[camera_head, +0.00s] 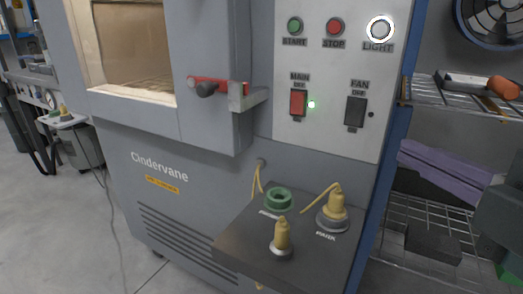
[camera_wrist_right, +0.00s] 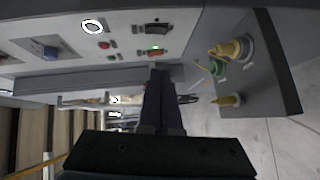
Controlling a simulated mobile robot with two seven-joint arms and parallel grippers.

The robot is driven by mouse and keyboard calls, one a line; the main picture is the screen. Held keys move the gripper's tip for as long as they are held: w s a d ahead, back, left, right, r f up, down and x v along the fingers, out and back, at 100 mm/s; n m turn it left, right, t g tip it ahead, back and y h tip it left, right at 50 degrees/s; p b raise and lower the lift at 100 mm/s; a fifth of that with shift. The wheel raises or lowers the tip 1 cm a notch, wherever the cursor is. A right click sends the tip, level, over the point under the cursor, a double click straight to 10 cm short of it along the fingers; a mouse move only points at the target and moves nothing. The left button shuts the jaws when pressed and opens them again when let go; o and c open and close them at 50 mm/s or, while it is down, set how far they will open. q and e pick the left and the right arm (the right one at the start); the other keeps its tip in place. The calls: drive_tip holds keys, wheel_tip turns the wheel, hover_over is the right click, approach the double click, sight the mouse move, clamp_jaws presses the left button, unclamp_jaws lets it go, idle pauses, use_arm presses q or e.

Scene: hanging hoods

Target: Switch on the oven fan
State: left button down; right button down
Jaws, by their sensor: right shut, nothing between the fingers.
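The black FAN switch (camera_head: 356,111) is on the pale control panel (camera_head: 335,65), under a label reading FAN OFF. The small lamp (camera_head: 371,114) beside it is dark. The FAN switch also shows in the right wrist view (camera_wrist_right: 157,31). Left of it in the head view is the red MAIN switch (camera_head: 297,102), with its green lamp (camera_head: 311,104) lit. My right gripper (camera_head: 406,150) comes in from the right edge with dark purple fingers, shut and empty, right of and below the FAN switch, apart from the panel. In the wrist view its fingers (camera_wrist_right: 158,72) point toward the switches. My left gripper is out of view.
Above the switches are START (camera_head: 294,26), STOP (camera_head: 334,27) and a lit LIGHT button (camera_head: 380,28). A dark ledge (camera_head: 240,252) with yellow plugs juts out below. The oven door handle (camera_head: 218,85) is at left. A wire shelf (camera_head: 455,95) stands behind my right gripper.

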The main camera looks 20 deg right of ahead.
sight(361, 129)
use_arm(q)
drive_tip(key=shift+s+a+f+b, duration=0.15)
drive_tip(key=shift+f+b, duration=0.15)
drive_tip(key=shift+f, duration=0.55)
use_arm(e)
drive_tip(key=shift+w+a+f+n, duration=0.1)
drive_tip(key=shift+w+f+n, duration=0.2)
drive_tip(key=shift+f, duration=0.3)
drive_tip(key=shift+s, duration=0.1)
